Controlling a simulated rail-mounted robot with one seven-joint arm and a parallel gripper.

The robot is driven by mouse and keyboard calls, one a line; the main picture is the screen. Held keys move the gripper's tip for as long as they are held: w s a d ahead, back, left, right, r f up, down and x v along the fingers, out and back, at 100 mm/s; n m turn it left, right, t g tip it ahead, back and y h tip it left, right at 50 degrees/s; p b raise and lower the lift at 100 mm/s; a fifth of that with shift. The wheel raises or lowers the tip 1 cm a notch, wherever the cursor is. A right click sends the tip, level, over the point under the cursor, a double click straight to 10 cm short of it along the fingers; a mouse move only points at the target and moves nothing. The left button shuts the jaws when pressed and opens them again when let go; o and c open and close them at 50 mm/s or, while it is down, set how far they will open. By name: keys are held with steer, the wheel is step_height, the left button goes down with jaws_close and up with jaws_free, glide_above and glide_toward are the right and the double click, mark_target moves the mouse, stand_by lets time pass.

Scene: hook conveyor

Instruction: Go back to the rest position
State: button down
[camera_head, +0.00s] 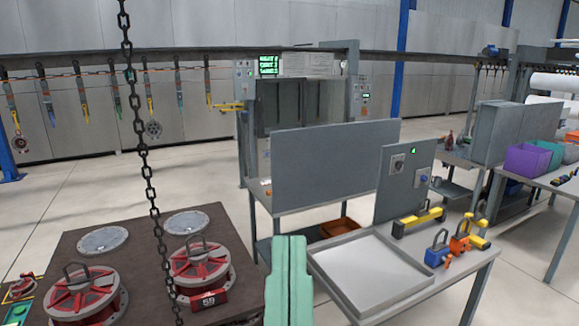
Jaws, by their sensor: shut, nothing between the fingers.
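My gripper (289,242) shows as a teal-green shape at the bottom centre. Its fingers point up in the picture, together and with nothing between them. It is in front of the gap between the brown table (110,238) on the left and the grey workbench (455,262) on the right. It appears clear of both, though its distance from them is hard to judge. The rest of the arm is out of the picture or hidden below.
A black chain (145,150) hangs in front of the brown table, which bears red round parts (88,295) (200,265) and grey discs (103,240) (186,223). A shallow tray (370,268) and coloured tools (437,250) lie on the workbench. Hooks hang from a rail (180,57) behind.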

step_height(320, 180, up, 20)
steer(key=p, duration=1.5)
steer(key=shift+a+p, duration=0.15)
steer(key=shift+p, duration=0.25)
steer(key=shift+f, duration=0.1)
